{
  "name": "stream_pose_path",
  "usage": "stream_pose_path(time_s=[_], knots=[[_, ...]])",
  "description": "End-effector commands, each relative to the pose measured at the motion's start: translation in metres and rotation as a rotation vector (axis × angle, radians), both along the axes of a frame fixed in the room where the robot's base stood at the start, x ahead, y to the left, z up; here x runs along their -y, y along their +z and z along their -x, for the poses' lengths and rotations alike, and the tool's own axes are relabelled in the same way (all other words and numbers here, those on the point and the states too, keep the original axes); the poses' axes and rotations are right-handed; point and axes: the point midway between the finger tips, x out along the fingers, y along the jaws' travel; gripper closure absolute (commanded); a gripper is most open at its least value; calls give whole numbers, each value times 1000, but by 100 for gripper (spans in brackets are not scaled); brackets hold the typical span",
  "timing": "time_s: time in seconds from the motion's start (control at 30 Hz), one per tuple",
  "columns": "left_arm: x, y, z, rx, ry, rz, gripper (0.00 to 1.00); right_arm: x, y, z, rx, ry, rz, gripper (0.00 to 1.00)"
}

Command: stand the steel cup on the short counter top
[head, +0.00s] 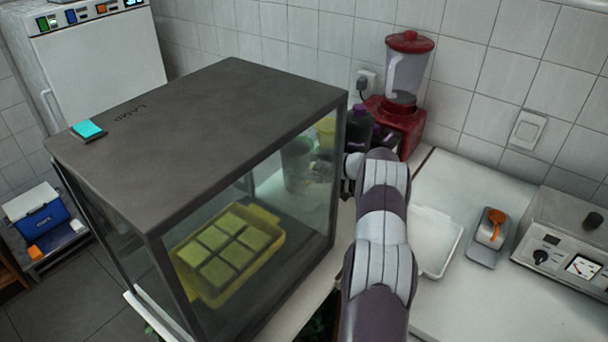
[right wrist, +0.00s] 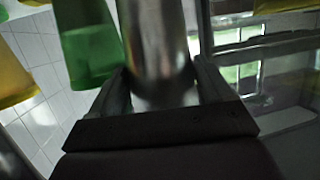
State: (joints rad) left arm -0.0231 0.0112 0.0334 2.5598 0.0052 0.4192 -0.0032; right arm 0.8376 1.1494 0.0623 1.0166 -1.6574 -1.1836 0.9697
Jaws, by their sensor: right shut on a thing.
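The steel cup (right wrist: 153,40) is a shiny grey cylinder, upright between the fingers of my right gripper (right wrist: 158,78) in the right wrist view. The gripper is shut on it; the cup's top is out of that frame. In the head view my right arm reaches forward along the right side of the glass case, and its gripper (head: 349,178) is mostly hidden. I cannot make out the steel cup surely there. A white counter top (head: 480,185) lies right of the arm; I cannot tell whether it is the short one. My left gripper is not in view.
A green cup (right wrist: 90,50) and a yellow cup (right wrist: 12,80) are close left of the steel cup. The glass case (head: 200,130) holds a yellow tray (head: 270,222). A red blender (head: 402,85), white tray (head: 435,240) and orange-topped device (head: 490,230) stand around the arm.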

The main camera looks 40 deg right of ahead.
Motion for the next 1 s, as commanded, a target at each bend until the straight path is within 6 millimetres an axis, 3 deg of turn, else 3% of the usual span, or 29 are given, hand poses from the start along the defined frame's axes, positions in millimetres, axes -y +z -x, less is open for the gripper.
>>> stream_pose_path(time_s=[0.2, 0.57, 0.6, 0.63, 0.67, 0.9, 1.0], knots=[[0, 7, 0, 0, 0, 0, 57, 0, -34, 0, 1, -1, -1, 69], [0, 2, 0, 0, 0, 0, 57, 0, -41, 0, 1, -1, 0, 69], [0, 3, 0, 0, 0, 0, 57, 0, -41, 0, 0, 0, -1, 14], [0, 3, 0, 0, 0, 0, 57, 0, -41, 0, 0, 0, -1, 4], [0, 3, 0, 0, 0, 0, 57, 0, -41, 0, 0, 0, -1, 0], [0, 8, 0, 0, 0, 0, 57, 0, -35, 0, 0, 0, -1, 0], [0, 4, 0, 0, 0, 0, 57, 8, -33, 13, 1, -4, 0, 0]])
